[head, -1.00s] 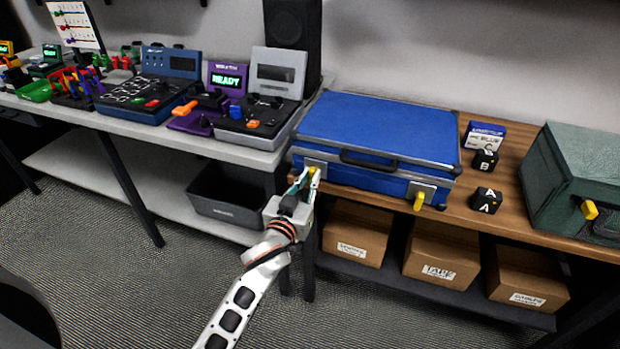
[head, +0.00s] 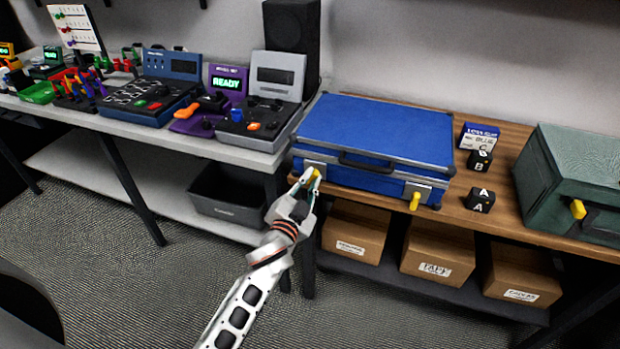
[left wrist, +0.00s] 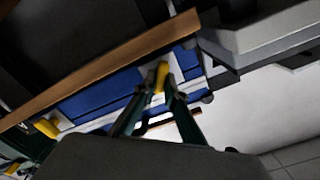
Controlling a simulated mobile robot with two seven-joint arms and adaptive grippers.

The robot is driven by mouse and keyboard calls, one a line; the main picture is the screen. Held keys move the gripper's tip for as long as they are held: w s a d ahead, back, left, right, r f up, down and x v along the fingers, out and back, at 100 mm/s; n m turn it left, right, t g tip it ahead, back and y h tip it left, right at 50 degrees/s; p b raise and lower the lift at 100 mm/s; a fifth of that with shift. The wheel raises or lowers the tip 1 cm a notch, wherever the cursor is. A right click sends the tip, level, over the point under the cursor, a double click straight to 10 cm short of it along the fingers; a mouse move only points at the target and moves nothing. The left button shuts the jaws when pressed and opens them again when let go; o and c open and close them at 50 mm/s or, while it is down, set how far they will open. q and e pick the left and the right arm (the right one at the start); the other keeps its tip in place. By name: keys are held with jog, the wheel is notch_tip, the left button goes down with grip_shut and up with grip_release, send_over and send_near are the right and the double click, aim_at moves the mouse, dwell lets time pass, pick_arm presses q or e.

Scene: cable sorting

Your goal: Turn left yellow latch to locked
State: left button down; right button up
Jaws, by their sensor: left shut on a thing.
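The blue case (head: 378,135) lies closed on the wooden table, with a dark handle on its front. Its left yellow latch (head: 314,174) sits on a silver plate at the front left; it also shows in the left wrist view (left wrist: 161,76). My left gripper (head: 308,180) is shut on this latch, its fingertips on either side of it. The fingers partly hide the latch in the head view. The right yellow latch (head: 414,201) hangs down from its plate; it shows at the left of the left wrist view (left wrist: 47,127). My right gripper is not in view.
Black lettered blocks (head: 480,200) and a small blue-and-white card box (head: 478,136) stand right of the case. A green case (head: 570,180) stands at the far right. Cardboard boxes (head: 438,250) fill the shelf below. A grey bench (head: 225,150) with devices stands left.

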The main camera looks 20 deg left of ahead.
pick_arm(q)
jog(key=m, duration=0.5)
jog(key=shift+f+m, duration=0.1)
jog(key=shift+m, duration=0.3)
jog(key=m, duration=0.4)
jog(key=shift+d+f+m+p, duration=0.1)
jog(key=shift+f+m+p, duration=0.05)
jog(key=shift+m+p, duration=0.15)
jog(key=c, duration=2.1)
grip_release()
jog(key=s, duration=1.2)
jog(key=shift+a, duration=0.25)
